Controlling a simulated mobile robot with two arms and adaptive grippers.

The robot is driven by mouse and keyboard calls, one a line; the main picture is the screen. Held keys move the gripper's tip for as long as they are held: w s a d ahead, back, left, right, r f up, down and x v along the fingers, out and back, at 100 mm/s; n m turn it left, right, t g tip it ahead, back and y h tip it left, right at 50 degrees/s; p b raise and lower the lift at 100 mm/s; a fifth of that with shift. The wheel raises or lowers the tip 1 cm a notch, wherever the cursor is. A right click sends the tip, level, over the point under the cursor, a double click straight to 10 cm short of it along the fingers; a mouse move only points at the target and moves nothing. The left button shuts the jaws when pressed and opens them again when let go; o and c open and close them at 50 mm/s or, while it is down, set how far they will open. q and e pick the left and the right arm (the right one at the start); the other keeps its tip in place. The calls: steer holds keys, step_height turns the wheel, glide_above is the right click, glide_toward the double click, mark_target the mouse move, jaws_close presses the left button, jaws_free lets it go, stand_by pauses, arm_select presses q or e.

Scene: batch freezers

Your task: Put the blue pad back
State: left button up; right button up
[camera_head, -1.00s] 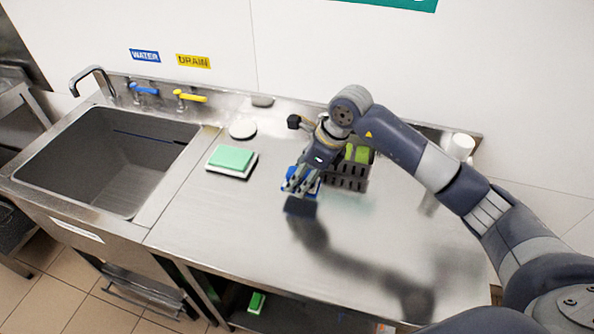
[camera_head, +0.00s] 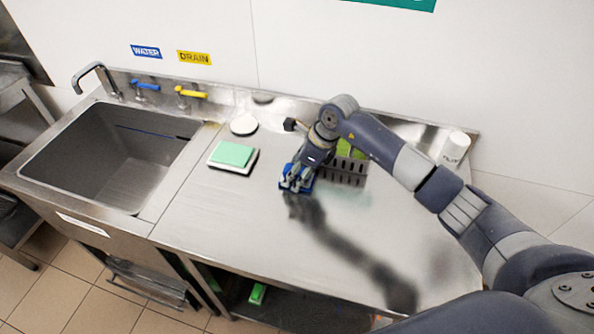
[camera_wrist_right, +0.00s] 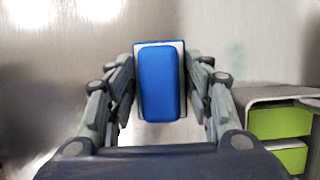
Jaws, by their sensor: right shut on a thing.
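The blue pad (camera_wrist_right: 159,85) is between the fingers of my right gripper (camera_wrist_right: 159,90) in the right wrist view, with a pale layer showing around its blue face. In the head view my right gripper (camera_head: 297,182) is shut on the blue pad (camera_head: 308,187), low over the steel counter, just left of a dark slotted caddy (camera_head: 344,172). Whether the pad touches the counter I cannot tell. The caddy holds green pads (camera_head: 352,150) and is partly hidden by my arm. My left gripper is not in view.
A green pad (camera_head: 231,154) lies on a white tray (camera_head: 250,167) left of my gripper. A round white piece (camera_head: 243,125) is behind it. The sink (camera_head: 105,155) is at left, and a white cup (camera_head: 455,148) is at right. The front counter is clear.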

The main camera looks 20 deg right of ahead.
steer(key=shift+f, duration=0.25)
steer(key=o, duration=1)
steer(key=shift+r, duration=0.1)
steer(key=shift+o, duration=0.2)
steer(key=shift+r, duration=0.15)
steer(key=b+v, duration=0.2)
steer(key=v, duration=1)
steer(key=shift+b, duration=0.3)
